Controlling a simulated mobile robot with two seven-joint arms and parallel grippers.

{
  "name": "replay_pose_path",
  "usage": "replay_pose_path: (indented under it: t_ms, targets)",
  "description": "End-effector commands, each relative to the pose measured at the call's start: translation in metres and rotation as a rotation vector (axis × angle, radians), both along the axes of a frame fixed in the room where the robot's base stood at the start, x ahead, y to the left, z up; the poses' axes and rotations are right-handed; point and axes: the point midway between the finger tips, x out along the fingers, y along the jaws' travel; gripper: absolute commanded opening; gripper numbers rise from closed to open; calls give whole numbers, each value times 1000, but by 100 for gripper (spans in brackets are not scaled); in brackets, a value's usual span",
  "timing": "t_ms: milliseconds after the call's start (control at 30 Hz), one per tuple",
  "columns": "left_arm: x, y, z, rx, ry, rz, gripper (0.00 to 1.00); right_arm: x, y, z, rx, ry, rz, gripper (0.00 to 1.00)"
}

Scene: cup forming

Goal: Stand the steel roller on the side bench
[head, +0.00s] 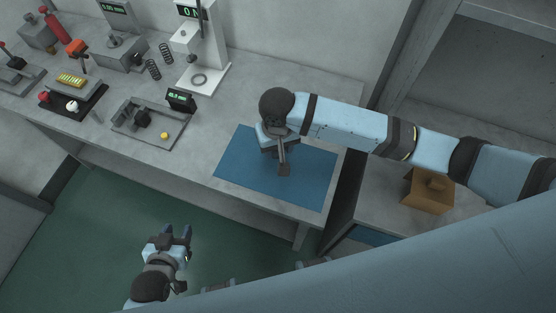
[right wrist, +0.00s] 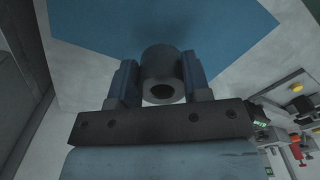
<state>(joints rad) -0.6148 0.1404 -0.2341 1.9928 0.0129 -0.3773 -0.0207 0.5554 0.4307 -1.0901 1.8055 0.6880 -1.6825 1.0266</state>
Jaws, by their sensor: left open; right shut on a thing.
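The steel roller (right wrist: 158,62), a dark grey cylinder with a round hole in its end, sits between the two blue fingers of my right gripper (right wrist: 160,78) in the right wrist view. My right gripper is shut on it. In the head view my right gripper (head: 283,160) is over the blue mat (head: 315,183) at the right end of the main bench, and the arm hides part of it. The side bench (head: 385,203) stands to the right of the main bench. My left gripper (head: 178,232) is open and empty, in front of the main bench over the green floor.
A brown box (head: 428,192) stands on the side bench, with bare top to its left. A grey tray (head: 152,133) with a display, a white press (head: 200,60), springs and a dark tray (head: 75,100) of parts occupy the main bench's left and back.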

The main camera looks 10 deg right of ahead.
Motion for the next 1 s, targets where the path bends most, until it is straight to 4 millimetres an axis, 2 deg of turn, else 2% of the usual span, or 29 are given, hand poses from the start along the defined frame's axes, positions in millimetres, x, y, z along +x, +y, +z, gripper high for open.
replay_pose_path:
  t_ms: [33,100,367,600,967,1000]
  targets:
    - [0,0,0,0,0,0,43,0,0,-12,-2,3,-1,18]
    - [0,0,0,0,0,0,43,0,0,-23,-1,2,-1,18]
    - [0,0,-1,0,0,0,43,0,0,-43,0,0,-1,18]
    - [0,0,-1,0,-1,0,43,0,0,-77,0,0,-1,18]
    - [0,-1,0,-2,-1,0,43,0,0,-81,1,0,-1,18]
    - [0,-1,0,-2,-2,0,43,0,0,-82,1,0,-1,46]
